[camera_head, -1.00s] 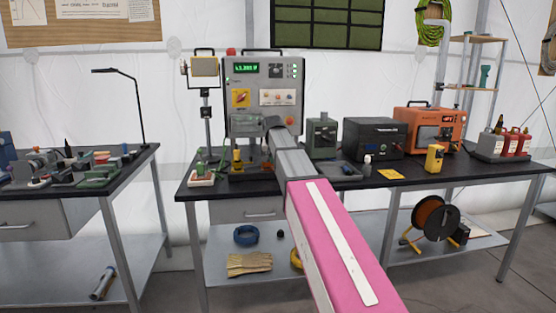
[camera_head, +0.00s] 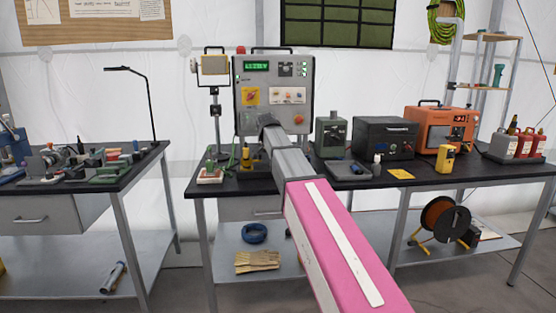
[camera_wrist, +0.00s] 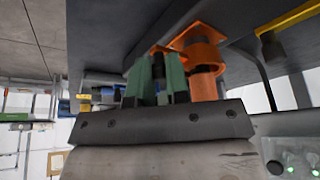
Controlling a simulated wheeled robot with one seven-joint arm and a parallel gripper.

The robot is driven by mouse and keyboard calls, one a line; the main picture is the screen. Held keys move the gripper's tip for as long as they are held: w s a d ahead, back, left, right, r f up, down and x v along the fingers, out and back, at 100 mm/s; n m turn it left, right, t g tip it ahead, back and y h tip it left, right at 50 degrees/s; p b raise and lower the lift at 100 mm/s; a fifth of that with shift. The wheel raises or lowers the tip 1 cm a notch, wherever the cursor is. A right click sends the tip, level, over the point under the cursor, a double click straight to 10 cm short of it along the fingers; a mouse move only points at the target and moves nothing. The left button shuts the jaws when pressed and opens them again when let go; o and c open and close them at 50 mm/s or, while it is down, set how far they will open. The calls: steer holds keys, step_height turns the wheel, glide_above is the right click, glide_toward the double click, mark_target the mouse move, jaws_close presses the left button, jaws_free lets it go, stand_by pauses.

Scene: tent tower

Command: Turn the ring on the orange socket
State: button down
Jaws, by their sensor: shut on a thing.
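The grey panel box (camera_head: 303,108) stands on the workbench with a lit green display. In the wrist view, the orange socket (camera_wrist: 205,88) projects from the dark panel face, just right of my gripper's fingers. My gripper (camera_wrist: 158,85) has two green fingers close together, with a dark piece between them. It is shut on what seems to be part of the socket's ring; the fingers hide most of the contact. In the head view my arm hides the fingertips and the socket in front of the panel.
A green unit (camera_head: 333,138), black case (camera_head: 385,138) and orange device (camera_head: 443,128) stand to the right. A yellow bar (camera_wrist: 290,18) shows near the socket.

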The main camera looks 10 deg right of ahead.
steer(key=c, duration=1.1)
jaws_free()
steer(key=v, duration=1.1)
